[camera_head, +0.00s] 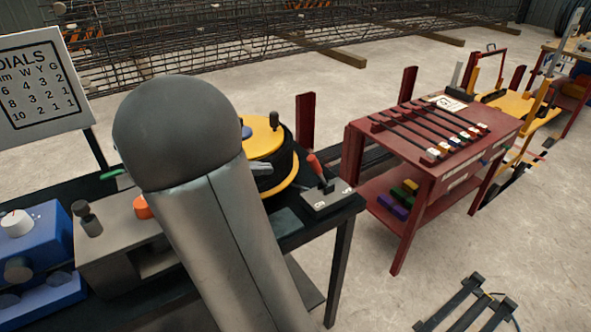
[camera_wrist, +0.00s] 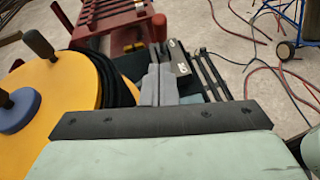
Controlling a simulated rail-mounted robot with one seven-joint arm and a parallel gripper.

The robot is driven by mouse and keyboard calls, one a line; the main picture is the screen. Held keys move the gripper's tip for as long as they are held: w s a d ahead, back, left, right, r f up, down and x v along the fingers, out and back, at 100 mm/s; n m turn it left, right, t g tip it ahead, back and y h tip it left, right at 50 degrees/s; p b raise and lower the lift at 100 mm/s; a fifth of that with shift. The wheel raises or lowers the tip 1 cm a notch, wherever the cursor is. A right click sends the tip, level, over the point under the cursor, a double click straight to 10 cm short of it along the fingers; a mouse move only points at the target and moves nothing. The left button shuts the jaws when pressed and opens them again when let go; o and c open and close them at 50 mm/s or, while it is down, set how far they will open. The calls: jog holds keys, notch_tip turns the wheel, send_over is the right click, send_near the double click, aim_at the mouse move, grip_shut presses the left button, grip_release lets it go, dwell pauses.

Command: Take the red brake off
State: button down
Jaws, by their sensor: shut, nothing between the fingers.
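The red brake (camera_head: 315,166) is a short lever with a red grip. It leans up and left from a grey marked plate (camera_head: 328,198) at the right end of the dark bench, beside the yellow reel (camera_head: 262,140). In the wrist view, the marked plate (camera_wrist: 179,62) lies just beyond my fingertips, and a reddish grip (camera_wrist: 159,24) that looks like the brake rises behind them. My gripper (camera_wrist: 159,68) is shut and empty, its fingers together. In the head view my arm hides most of it. I cannot tell whether its fingertips touch the lever.
The yellow reel (camera_wrist: 60,85), with a dark coil and upright knobs, stands close left of my fingers. A red table (camera_head: 365,136) with rods stands to the right. A blue machine (camera_head: 35,260) and a dials board (camera_head: 40,85) are at left. Open floor lies in front.

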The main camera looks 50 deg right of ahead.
send_near(319, 173)
jog(key=d, duration=0.1)
jog(key=d+f, duration=0.1)
jog(key=d, duration=0.2)
jog(key=shift+s+d+f, duration=0.2)
jog(key=shift+s+f, duration=0.05)
jog(key=shift+s, duration=0.1)
jog(key=shift+r+p, duration=0.15)
jog(key=shift+p, duration=0.25)
